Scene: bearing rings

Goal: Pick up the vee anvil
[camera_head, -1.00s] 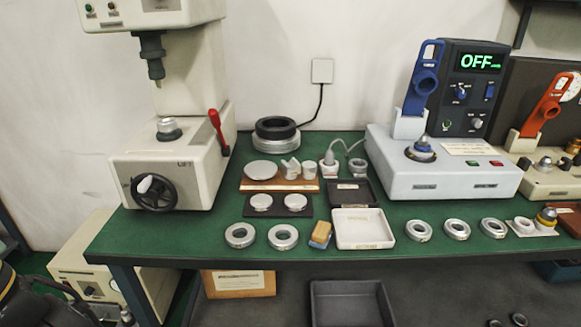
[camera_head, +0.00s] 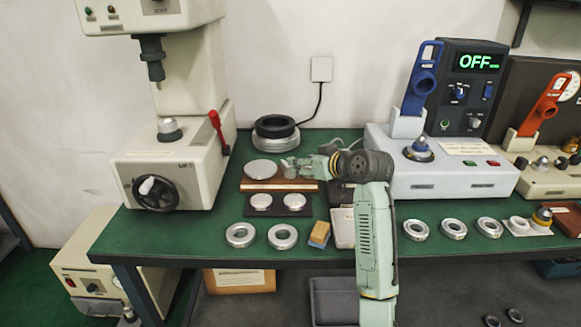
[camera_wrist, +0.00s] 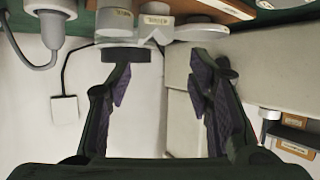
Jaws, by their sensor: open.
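The vee anvil (camera_wrist: 156,20) is a small pale grey labelled piece at the top middle of the wrist view, between a round cylinder (camera_wrist: 114,20) and a wide disc (camera_wrist: 200,32). These pieces stand in a row on the brown wooden board (camera_head: 262,186). My gripper (camera_head: 294,166) is over the right part of this board in the head view and largely hides the anvil and cylinder there. In the wrist view my gripper (camera_wrist: 158,72) has its two fingers spread wide, with nothing between the pads. The anvil lies beyond the fingertips, apart from them.
A press (camera_head: 170,160) stands left of the board. A black ring on a silver ring (camera_head: 276,130) is behind it. A dark plate (camera_head: 280,211) with two discs lies in front. A blue-handled heater (camera_head: 440,178) stands right. Several bearing rings (camera_head: 283,237) line the front edge.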

